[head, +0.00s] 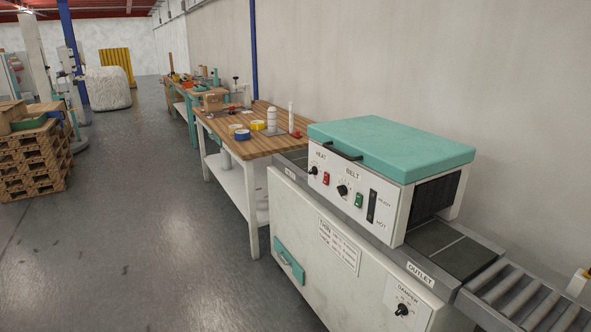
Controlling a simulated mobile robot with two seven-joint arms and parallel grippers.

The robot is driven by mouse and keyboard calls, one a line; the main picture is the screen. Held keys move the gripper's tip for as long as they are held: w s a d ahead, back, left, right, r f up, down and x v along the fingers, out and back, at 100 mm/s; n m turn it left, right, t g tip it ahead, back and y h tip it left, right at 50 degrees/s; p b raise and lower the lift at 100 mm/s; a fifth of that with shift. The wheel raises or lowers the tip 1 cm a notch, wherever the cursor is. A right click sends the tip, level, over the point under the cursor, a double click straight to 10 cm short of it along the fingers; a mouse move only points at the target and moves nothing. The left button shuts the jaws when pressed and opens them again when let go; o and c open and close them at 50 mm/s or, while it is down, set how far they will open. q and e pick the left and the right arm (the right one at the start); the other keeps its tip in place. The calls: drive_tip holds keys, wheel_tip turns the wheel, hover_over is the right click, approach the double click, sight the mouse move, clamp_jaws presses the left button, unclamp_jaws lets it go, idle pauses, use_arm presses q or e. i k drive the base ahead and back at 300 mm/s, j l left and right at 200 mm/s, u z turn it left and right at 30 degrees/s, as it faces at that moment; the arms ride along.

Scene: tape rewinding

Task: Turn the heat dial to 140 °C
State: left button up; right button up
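The heat dial (314,171) is a small black knob under the label HEAT, on the white front panel of a machine with a teal lid (390,147). Its scale and pointer are too small to read. A red switch (326,178) sits just right of it. The belt dial (342,190), a larger black knob, is farther right with a green switch (359,200) beside it. Neither of my grippers shows in the head view.
The machine's white cabinet (300,235) has a teal handle (289,260) and a damper knob (402,310). A roller conveyor (525,300) adjoins at right. A wooden workbench (245,145) with tape rolls stands at left. Pallets (35,165) stand far left; the grey floor between is clear.

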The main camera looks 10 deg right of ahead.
sight(314, 171)
drive_tip(key=i+j, duration=0.75)
drive_tip(key=i, duration=0.05)
